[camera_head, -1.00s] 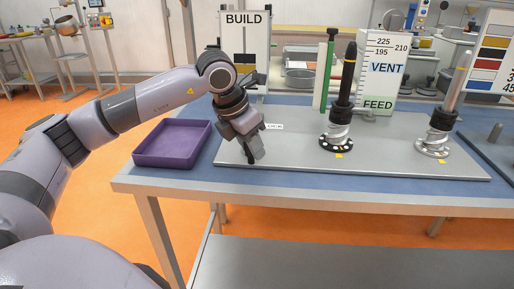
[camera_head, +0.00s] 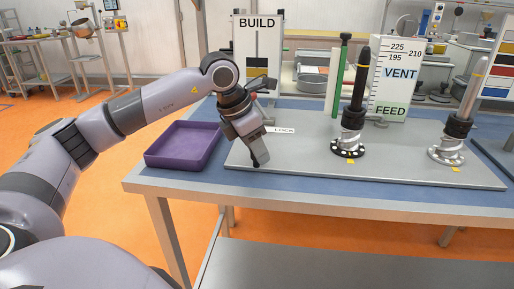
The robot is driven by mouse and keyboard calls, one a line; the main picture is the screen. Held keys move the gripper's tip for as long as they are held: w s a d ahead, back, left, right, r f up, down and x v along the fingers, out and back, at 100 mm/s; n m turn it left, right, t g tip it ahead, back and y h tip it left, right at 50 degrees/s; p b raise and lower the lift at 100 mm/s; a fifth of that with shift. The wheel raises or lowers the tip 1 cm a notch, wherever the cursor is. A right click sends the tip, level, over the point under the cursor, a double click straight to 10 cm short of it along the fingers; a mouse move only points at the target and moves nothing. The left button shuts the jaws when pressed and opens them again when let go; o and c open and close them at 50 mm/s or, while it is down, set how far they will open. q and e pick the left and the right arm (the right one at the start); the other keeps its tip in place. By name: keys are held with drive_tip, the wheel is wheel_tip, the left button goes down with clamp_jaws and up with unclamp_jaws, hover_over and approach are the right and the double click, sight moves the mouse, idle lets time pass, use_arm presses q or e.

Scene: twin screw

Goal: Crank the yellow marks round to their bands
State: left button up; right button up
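Two upright screws stand on the grey plate (camera_head: 300,176). A small yellow mark (camera_head: 350,161) lies in front of the first base, and another yellow mark (camera_head: 455,169) in front of the second. My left gripper (camera_head: 260,160) points down over the plate's left part, well left of both screws. It holds nothing visible; its finger gap is unclear. My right gripper is not in view.
A BUILD board (camera_head: 258,22) with banded strips stands behind my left gripper. A white board (camera_head: 398,92) reads VENT and FEED, beside a green upright (camera_head: 336,82). A LOCK label (camera_head: 282,130) lies on the plate. A purple tray (camera_head: 184,158) sits left on the blue table (camera_head: 205,180).

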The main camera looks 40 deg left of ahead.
use_arm(q)
drive_tip(key=o, duration=0.3)
drive_tip(key=v, duration=0.7)
drive_tip(key=shift+s, duration=0.1)
idle(0.5)
